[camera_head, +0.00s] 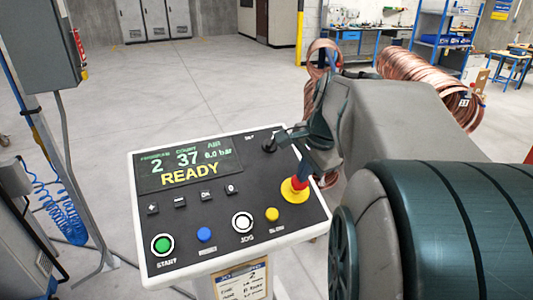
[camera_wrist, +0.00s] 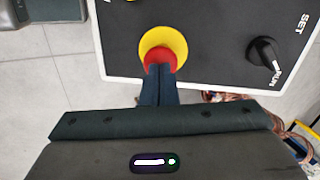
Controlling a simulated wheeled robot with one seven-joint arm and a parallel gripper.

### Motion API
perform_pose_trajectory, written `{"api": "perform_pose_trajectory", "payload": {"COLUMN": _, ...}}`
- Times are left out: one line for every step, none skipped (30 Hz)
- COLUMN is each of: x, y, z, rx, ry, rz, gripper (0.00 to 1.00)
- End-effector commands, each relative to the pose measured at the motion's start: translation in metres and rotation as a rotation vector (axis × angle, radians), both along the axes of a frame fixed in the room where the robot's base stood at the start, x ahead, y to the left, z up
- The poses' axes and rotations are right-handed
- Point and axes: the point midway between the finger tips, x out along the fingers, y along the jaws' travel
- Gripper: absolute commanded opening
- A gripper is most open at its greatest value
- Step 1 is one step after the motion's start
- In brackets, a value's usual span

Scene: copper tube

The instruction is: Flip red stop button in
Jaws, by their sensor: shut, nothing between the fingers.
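The red stop button (camera_head: 298,183) sits on a yellow base (camera_head: 293,193) at the right side of the black control panel (camera_head: 185,210). In the wrist view the red button (camera_wrist: 159,62) shows in front of its yellow collar (camera_wrist: 170,40). My gripper (camera_wrist: 159,70) is shut, with its fingertips right at the near edge of the red button and covering part of it. In the head view my gripper (camera_head: 307,172) comes down over the button from above right. I cannot tell whether the fingertips touch the button or whether it is pressed in.
The panel display reads READY. A black SET/RUN knob (camera_wrist: 263,52) is beside the stop button. Green (camera_head: 162,245), blue (camera_head: 204,234), white (camera_head: 242,222) and yellow (camera_head: 272,214) buttons line the front. Copper coils (camera_head: 425,85) stand behind my arm.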

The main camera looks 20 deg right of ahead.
Motion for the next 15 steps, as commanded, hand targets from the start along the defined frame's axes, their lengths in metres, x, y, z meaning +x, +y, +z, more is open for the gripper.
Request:
{"api": "perform_pose_trajectory", "payload": {"x": 0.0, "y": 0.0, "z": 0.0, "rx": 0.0, "ry": 0.0, "rz": 0.0, "gripper": 0.0}}
{"api": "perform_pose_trajectory", "payload": {"x": 0.0, "y": 0.0, "z": -0.001, "rx": 0.0, "ry": 0.0, "rz": 0.0, "gripper": 0.0}}
{"api": "perform_pose_trajectory", "payload": {"x": 0.001, "y": 0.0, "z": -0.002, "rx": 0.0, "ry": 0.0, "rz": 0.0, "gripper": 0.0}}
{"api": "perform_pose_trajectory", "payload": {"x": 0.001, "y": 0.0, "z": -0.004, "rx": 0.001, "ry": 0.0, "rz": 0.0, "gripper": 0.0}}
{"api": "perform_pose_trajectory", "payload": {"x": 0.002, "y": 0.0, "z": -0.007, "rx": 0.001, "ry": 0.0, "rz": 0.001, "gripper": 0.0}}
{"api": "perform_pose_trajectory", "payload": {"x": 0.004, "y": 0.001, "z": -0.012, "rx": 0.0, "ry": 0.001, "rz": 0.001, "gripper": 0.0}}
{"api": "perform_pose_trajectory", "payload": {"x": 0.005, "y": 0.001, "z": -0.015, "rx": 0.001, "ry": 0.001, "rz": 0.0, "gripper": 0.0}}
{"api": "perform_pose_trajectory", "payload": {"x": 0.006, "y": 0.001, "z": -0.018, "rx": 0.002, "ry": 0.001, "rz": 0.001, "gripper": 0.0}}
{"api": "perform_pose_trajectory", "payload": {"x": 0.008, "y": 0.001, "z": -0.022, "rx": 0.002, "ry": 0.001, "rz": 0.001, "gripper": 0.0}}
{"api": "perform_pose_trajectory", "payload": {"x": 0.008, "y": 0.001, "z": -0.024, "rx": 0.002, "ry": 0.002, "rz": 0.001, "gripper": 0.0}}
{"api": "perform_pose_trajectory", "payload": {"x": 0.009, "y": 0.001, "z": -0.025, "rx": 0.002, "ry": 0.003, "rz": 0.001, "gripper": 0.0}}
{"api": "perform_pose_trajectory", "payload": {"x": 0.009, "y": 0.001, "z": -0.026, "rx": 0.003, "ry": 0.005, "rz": 0.001, "gripper": 0.0}}
{"api": "perform_pose_trajectory", "payload": {"x": 0.009, "y": 0.001, "z": -0.026, "rx": 0.004, "ry": 0.006, "rz": 0.002, "gripper": 0.0}}
{"api": "perform_pose_trajectory", "payload": {"x": 0.009, "y": 0.002, "z": -0.026, "rx": 0.003, "ry": 0.008, "rz": 0.002, "gripper": 0.0}}
{"api": "perform_pose_trajectory", "payload": {"x": 0.008, "y": 0.002, "z": -0.027, "rx": 0.005, "ry": 0.01, "rz": 0.003, "gripper": 0.0}}
